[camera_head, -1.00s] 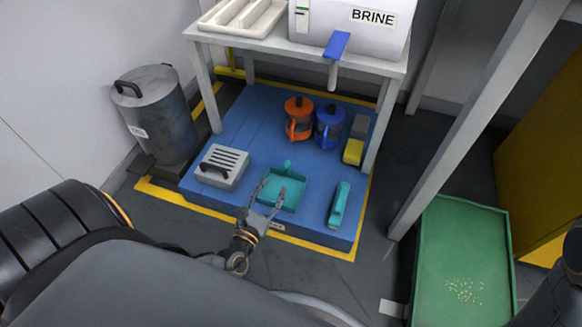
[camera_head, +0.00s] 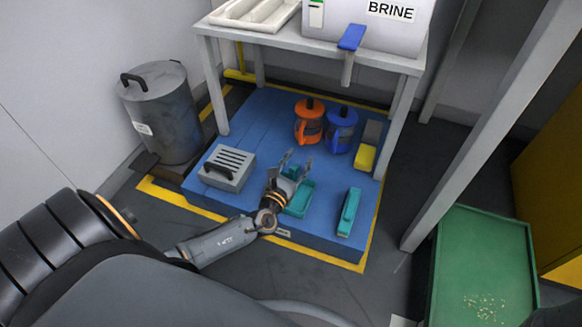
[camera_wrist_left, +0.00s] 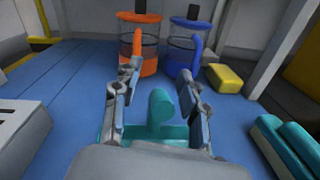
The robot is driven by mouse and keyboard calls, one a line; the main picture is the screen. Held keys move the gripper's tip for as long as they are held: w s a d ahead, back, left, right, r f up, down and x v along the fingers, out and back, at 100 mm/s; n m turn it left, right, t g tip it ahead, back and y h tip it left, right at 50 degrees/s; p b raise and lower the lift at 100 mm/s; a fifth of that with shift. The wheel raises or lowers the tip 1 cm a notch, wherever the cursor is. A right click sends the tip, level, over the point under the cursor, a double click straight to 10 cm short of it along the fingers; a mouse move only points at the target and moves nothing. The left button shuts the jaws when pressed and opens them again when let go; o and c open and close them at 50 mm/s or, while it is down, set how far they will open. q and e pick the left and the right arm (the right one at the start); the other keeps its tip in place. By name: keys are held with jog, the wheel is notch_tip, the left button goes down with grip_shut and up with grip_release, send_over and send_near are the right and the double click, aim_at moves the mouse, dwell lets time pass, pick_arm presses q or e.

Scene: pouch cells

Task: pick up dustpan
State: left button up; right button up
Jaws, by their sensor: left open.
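The teal dustpan (camera_head: 301,200) lies on the blue platform (camera_head: 243,139), partly hidden behind my left gripper (camera_head: 295,160) in the head view. In the left wrist view the dustpan's upright handle (camera_wrist_left: 160,110) stands between the two fingers of my left gripper (camera_wrist_left: 158,88). The fingers are open, one on each side of the handle, with a gap visible on both sides. The dustpan's pan is mostly hidden by the gripper body in the wrist view. My right gripper is not in view.
A teal brush-like piece (camera_head: 349,212) lies right of the dustpan. A grey slotted box (camera_head: 227,168) is at left. Orange (camera_head: 308,122) and blue (camera_head: 341,130) jugs and a yellow-grey block (camera_head: 365,157) stand behind. A white table (camera_head: 300,42) overhangs the platform's back.

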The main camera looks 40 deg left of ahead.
pick_arm(q)
jog(key=shift+w+a, duration=0.1)
jog(key=shift+w, duration=0.4)
grip_shut()
